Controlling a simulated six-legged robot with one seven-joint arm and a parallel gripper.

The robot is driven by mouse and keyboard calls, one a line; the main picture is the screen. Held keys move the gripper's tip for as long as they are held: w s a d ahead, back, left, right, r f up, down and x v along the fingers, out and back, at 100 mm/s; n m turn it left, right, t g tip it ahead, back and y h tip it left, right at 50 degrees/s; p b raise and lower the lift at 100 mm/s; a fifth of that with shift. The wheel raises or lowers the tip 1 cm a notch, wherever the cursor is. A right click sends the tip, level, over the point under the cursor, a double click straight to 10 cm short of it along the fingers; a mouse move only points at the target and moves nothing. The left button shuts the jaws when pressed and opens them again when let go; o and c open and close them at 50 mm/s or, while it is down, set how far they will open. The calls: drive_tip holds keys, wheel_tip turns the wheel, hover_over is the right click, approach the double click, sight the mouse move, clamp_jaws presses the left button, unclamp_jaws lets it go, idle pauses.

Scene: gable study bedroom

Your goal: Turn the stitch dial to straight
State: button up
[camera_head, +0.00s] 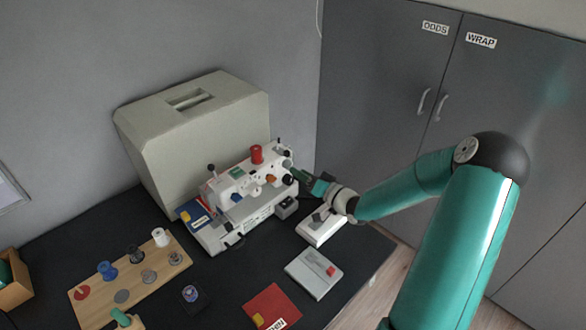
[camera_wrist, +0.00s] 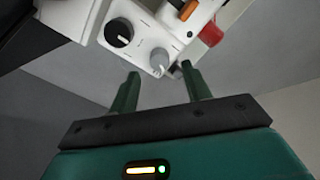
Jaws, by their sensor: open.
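The white sewing machine (camera_head: 238,213) stands on the dark table, left of my gripper. In the wrist view its end face (camera_wrist: 150,22) carries a black dial (camera_wrist: 119,32) with a white line and a smaller grey dial (camera_wrist: 160,60) with a pale pointer. Which one is the stitch dial, and its setting marks, I cannot read. My gripper (camera_wrist: 160,74) is open and empty, its green fingertips on either side of the grey dial's lower area; contact cannot be told. In the head view my gripper (camera_head: 303,178) is beside the machine's right end.
A large beige case (camera_head: 195,120) stands behind the machine. A white box (camera_head: 320,228) lies under my arm, with a grey box (camera_head: 313,272) and red booklet (camera_head: 272,306) in front. A wooden spool board (camera_head: 105,297) lies left. Grey cupboards (camera_head: 385,80) stand right.

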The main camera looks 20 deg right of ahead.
sight(288, 165)
drive_tip(key=shift+x, duration=2.15)
drive_tip(key=c, duration=1)
drive_tip(key=shift+n, duration=0.4)
drive_tip(key=n, duration=1.1)
drive_tip(key=shift+d+h, duration=0.1)
drive_tip(key=shift+h, duration=0.2)
